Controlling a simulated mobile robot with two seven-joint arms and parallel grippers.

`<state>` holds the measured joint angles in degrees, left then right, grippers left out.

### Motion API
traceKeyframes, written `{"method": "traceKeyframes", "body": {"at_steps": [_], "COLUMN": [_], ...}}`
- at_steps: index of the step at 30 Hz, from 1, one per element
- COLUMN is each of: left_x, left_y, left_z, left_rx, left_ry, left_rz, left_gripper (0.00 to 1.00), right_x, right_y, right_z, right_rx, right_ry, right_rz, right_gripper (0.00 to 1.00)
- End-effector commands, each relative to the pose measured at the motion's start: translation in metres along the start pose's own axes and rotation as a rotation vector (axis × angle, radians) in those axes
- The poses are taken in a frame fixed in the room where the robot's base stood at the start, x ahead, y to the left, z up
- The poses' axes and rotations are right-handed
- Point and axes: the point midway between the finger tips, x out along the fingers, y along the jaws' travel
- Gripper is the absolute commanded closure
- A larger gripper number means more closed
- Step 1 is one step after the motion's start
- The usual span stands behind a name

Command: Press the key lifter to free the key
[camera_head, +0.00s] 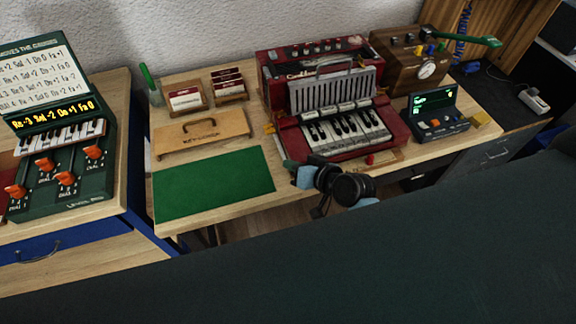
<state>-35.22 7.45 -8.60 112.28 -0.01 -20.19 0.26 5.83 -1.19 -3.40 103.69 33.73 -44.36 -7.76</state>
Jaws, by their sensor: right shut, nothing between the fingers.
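The red piano-action machine (290,95) stands at the back of the wooden table, with a row of white and black keys (345,130) at its front. A small red piece (370,159) sits at its front edge on a pale wooden strip; I cannot tell whether this is the key lifter. No single key stands out as freed or stuck at this size. My right gripper (289,165) is at the machine's front left corner, shut and empty. My dark wrist joints hide part of the table edge; contact with the machine cannot be made out. My left gripper is not in view.
A green mat (213,183) and a wooden board with a handle (206,138) lie left of the machine. Card holders (229,85) stand behind. A brown box with a dial (412,58) and a small dark console (437,112) stand right.

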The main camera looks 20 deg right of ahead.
Motion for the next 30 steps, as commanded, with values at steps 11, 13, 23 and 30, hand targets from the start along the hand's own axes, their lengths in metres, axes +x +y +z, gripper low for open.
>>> {"method": "traceKeyframes", "body": {"at_steps": [11,13,23,30], "left_x": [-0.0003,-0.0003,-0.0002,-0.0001], "left_y": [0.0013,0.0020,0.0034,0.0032], "left_z": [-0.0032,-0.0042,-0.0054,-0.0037], "left_rx": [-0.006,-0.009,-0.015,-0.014], "left_ry": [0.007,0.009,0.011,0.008], "left_rz": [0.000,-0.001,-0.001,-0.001], "left_gripper": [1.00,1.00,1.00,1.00], "right_x": [0.0000,0.0000,0.0000,0.0007], "right_y": [0.0000,0.0000,0.0000,0.0006], "right_z": [0.0001,0.0001,0.0000,0.0007], "right_rx": [0.000,0.000,0.000,0.000], "right_ry": [0.000,0.000,0.000,-0.001], "right_rz": [0.000,0.000,0.000,0.000], "right_gripper": [1.00,1.00,1.00,1.00]}}
